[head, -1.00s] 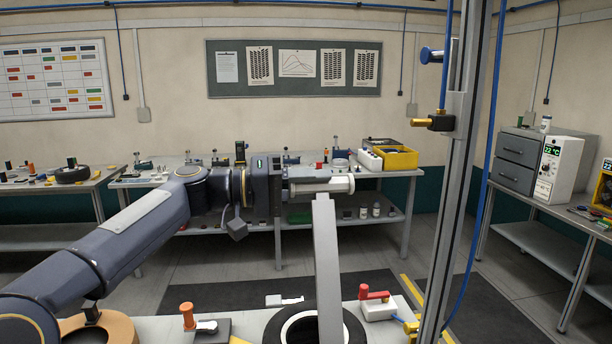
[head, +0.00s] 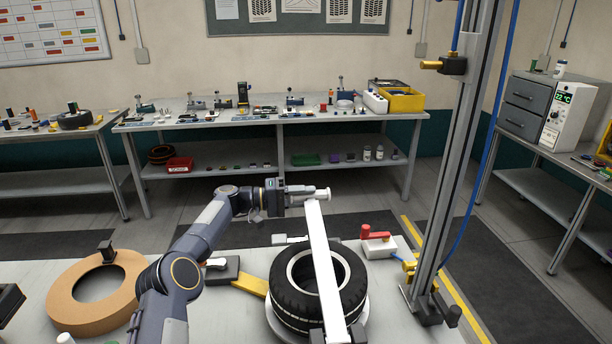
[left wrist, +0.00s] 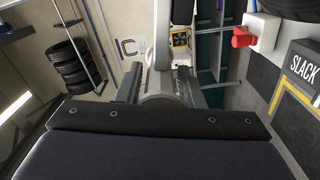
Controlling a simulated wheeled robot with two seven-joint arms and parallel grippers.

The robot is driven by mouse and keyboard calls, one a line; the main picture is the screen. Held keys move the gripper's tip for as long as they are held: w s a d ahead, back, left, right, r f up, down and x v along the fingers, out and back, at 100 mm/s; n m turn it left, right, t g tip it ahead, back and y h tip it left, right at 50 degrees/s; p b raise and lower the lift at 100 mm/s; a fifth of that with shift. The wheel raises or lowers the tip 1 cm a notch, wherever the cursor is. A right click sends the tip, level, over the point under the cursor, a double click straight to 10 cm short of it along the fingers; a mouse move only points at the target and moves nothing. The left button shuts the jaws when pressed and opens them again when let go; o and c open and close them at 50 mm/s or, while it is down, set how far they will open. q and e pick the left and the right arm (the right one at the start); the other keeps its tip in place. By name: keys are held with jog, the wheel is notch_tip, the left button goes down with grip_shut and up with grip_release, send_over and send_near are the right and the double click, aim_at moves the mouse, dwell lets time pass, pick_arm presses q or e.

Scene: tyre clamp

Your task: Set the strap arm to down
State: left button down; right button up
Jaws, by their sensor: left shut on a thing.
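The strap arm (head: 323,262) is a long, flat, pale bar. It rises at a tilt from its near end at the table's front, over the black tyre (head: 283,303), and its far end stands above the tyre's back edge. A pale round crossbar handle (head: 321,192) sits at that far end. My left gripper (head: 305,195) is shut on this handle. In the left wrist view the fingers (left wrist: 158,92) close around a grey part, largely hidden by the gripper body. The tyre lies flat on a pale round base. My right gripper is not in view.
A red-handled white box (head: 378,246) stands right of the tyre, beside a tall metal post (head: 455,150) with a blue hose. An orange-brown ring (head: 62,300) and a dark block with a yellow strip (head: 222,270) lie to the left. A crowded bench (head: 220,118) stands behind.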

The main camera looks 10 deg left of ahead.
pick_arm(q)
notch_tip(320, 180, down, 6)
jog(key=n+b, duration=0.1)
jog(key=shift+w+n, duration=0.35)
jog(key=shift+n, duration=0.05)
jog(key=shift+a, duration=0.1)
jog(key=c, duration=1.2)
grip_release()
jog(key=b+v, duration=0.2)
jog(key=v, duration=0.5)
jog(key=shift+s+a+r+b, duration=0.1)
jog(key=shift+s+a+b, duration=0.05)
jog(key=shift+a+b, duration=0.2)
